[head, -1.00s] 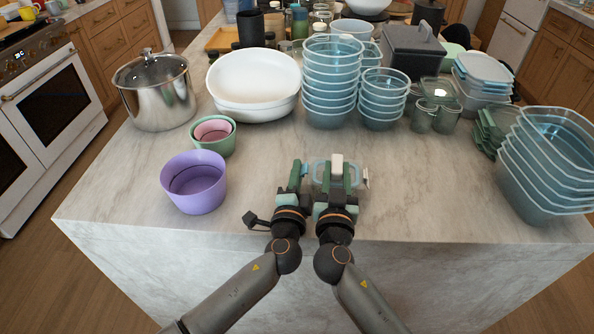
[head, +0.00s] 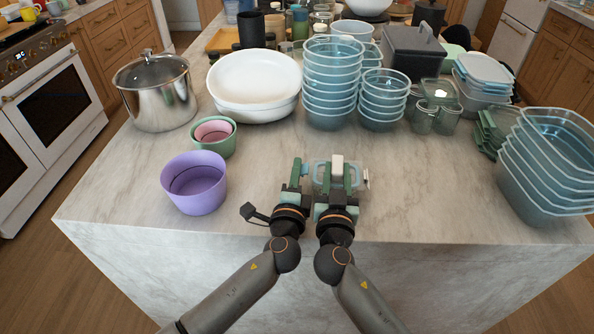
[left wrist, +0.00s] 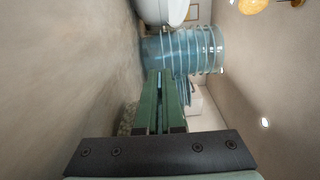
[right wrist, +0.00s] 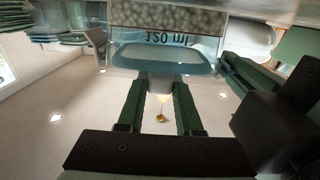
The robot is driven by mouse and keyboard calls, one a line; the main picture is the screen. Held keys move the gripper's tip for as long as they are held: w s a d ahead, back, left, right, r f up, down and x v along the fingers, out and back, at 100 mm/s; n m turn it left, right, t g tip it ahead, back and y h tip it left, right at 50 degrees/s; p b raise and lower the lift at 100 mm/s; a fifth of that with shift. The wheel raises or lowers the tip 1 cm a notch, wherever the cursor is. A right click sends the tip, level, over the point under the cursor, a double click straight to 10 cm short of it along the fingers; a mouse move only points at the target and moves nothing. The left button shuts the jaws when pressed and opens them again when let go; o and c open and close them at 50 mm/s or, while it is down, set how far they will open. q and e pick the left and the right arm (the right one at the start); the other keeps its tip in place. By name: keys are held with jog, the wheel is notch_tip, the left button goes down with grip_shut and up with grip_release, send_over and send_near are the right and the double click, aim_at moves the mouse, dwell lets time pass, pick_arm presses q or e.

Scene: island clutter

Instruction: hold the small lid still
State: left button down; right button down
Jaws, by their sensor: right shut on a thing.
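A small clear container marked "120 ml" (right wrist: 165,38) with a pale blue lid (right wrist: 160,58) shows close up in the right wrist view. In the head view the small lid (head: 322,168) is partly hidden behind my grippers near the counter's front edge. My right gripper (head: 338,168) is shut, with a whitish piece (right wrist: 160,84) at the lid's edge between its fingertips. I cannot tell how that piece joins the lid. My left gripper (head: 297,170) is beside it on the left, its green fingers close together with nothing seen between them (left wrist: 160,75).
A purple bowl (head: 194,185) and a green bowl (head: 224,147) stand left of my grippers. Stacked blue containers (head: 331,85), a white dish (head: 255,108) and a steel pot (head: 158,105) stand behind. More stacked containers (head: 540,185) stand at right. Counter between is clear.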

pick_arm(q)
jog(key=shift+r+m, duration=0.25)
jog(key=shift+m, duration=0.8)
jog(key=shift+r+m, duration=0.25)
jog(key=shift+m, duration=0.8)
jog(key=c, duration=1)
grip_release()
jog(key=shift+c, duration=0.2)
jog(key=s, duration=1.2)
jog(key=shift+a, duration=0.35)
pick_arm(e)
jog(key=c, duration=0.5)
grip_release()
